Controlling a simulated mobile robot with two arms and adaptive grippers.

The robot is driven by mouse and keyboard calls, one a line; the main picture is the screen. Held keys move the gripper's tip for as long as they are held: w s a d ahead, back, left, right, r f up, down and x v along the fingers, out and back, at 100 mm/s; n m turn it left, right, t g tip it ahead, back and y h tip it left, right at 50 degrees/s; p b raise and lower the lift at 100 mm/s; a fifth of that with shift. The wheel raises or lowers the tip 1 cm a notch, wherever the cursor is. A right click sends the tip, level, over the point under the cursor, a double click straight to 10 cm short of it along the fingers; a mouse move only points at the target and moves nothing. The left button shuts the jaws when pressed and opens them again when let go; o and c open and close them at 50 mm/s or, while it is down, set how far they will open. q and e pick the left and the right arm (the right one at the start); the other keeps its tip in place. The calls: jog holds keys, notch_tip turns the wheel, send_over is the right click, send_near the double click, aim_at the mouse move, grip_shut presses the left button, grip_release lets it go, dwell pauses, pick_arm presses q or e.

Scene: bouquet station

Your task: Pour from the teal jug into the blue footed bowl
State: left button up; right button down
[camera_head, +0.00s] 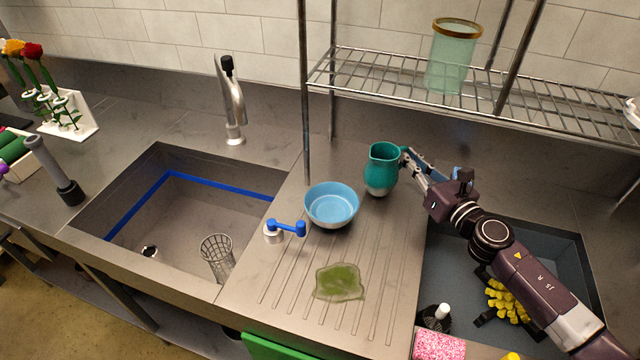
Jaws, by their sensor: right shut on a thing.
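The teal jug (382,168) stands upright, or nearly so, to the right of the bowl and slightly behind it; its lower part is pale grey. My right gripper (408,160) is shut on the jug at its right side, where the handle would be. I cannot tell whether the jug's base touches the counter. The blue footed bowl (332,205) sits on the counter just left of the jug, apart from it. Its foot is hidden, and its inside looks light blue. My left gripper does not show.
A sink (190,215) with a wire basket (217,257) lies left of the bowl. A blue-handled valve (285,229) stands close to the bowl. A green flat patch (339,282) lies in front. A wire shelf (400,80) hangs above the jug, holding a green vase (450,58).

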aim_at(401, 150)
jog(key=shift+w+r, duration=0.1)
jog(key=shift+r, duration=0.05)
jog(key=shift+s+r, duration=0.15)
jog(key=shift+s, duration=0.05)
jog(key=a+r+n, duration=0.1)
jog(key=n, duration=0.1)
jog(key=s+a+r+n, duration=0.1)
jog(key=n, duration=0.1)
jog(key=s+a+r+n+p, duration=0.1)
jog(key=r+n, duration=0.1)
jog(key=shift+a+t+y, duration=0.3)
jog(key=shift+a, duration=0.1)
jog(key=a+r+n, duration=0.1)
jog(key=s+a+r+n+p, duration=0.1)
jog(key=shift+n+p, duration=0.3)
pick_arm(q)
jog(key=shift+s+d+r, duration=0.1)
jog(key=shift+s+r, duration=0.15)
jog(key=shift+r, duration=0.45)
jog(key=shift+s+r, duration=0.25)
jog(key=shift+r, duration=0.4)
pick_arm(e)
jog(key=shift+s+a+r+n+y, duration=0.2)
jog(key=shift+a+r+n, duration=0.15)
jog(key=shift+n, duration=0.35)
jog(key=shift+s+a+r+n+y, duration=0.2)
jog(key=shift+a+r+n, duration=0.1)
jog(key=shift+n, duration=0.4)
